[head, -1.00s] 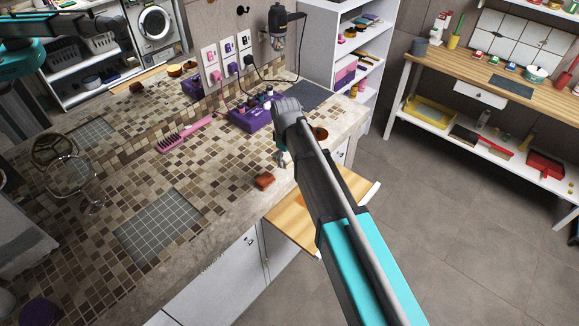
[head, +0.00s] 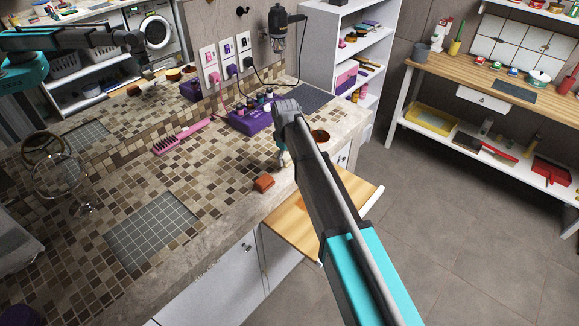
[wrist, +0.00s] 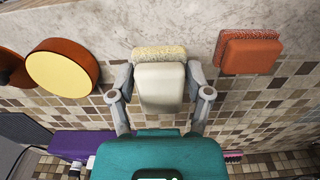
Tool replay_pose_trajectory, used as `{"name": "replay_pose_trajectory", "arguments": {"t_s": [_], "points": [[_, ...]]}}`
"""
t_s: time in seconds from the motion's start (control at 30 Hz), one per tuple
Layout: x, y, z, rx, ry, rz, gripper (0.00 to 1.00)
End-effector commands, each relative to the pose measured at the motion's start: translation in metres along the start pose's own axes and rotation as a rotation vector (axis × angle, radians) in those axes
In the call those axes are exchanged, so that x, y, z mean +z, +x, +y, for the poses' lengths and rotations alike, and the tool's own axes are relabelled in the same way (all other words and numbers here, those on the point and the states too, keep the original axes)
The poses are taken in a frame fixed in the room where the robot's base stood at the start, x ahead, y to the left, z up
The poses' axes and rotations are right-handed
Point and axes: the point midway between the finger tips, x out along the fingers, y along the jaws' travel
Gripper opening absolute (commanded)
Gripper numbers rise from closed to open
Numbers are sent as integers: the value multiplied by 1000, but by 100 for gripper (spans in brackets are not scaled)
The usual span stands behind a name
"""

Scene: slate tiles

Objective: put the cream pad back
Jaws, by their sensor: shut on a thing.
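The cream pad (wrist: 160,84) is between the two fingers of my gripper (wrist: 160,92) in the wrist view. It has a smooth cream body and a speckled yellowish far edge. The gripper is shut on it. I cannot tell whether the pad touches the counter. An orange-brown pad (wrist: 248,54) lies just right of the held pad; it also shows in the head view (head: 264,183).
A round brown container with a pale yellow top (wrist: 62,69) stands left of the held pad. A purple box (head: 250,122) with small items and a pink brush (head: 182,135) lie farther back.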

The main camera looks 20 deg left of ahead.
Motion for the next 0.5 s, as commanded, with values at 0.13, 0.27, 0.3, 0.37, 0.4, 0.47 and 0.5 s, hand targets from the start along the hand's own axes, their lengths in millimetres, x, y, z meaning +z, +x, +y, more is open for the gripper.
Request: {"name": "replay_pose_trajectory", "arguments": {"t_s": [0.13,0.27,0.3,0.37,0.4,0.47,0.5], "points": [[0,0,0,0,0,0,26],[-2,4,2,0,0,0,26],[-3,6,3,0,1,0,26],[-5,10,6,0,1,0,26],[-7,14,7,0,1,0,26],[-6,19,6,0,0,0,26],[-5,23,6,0,0,0,26]]}}
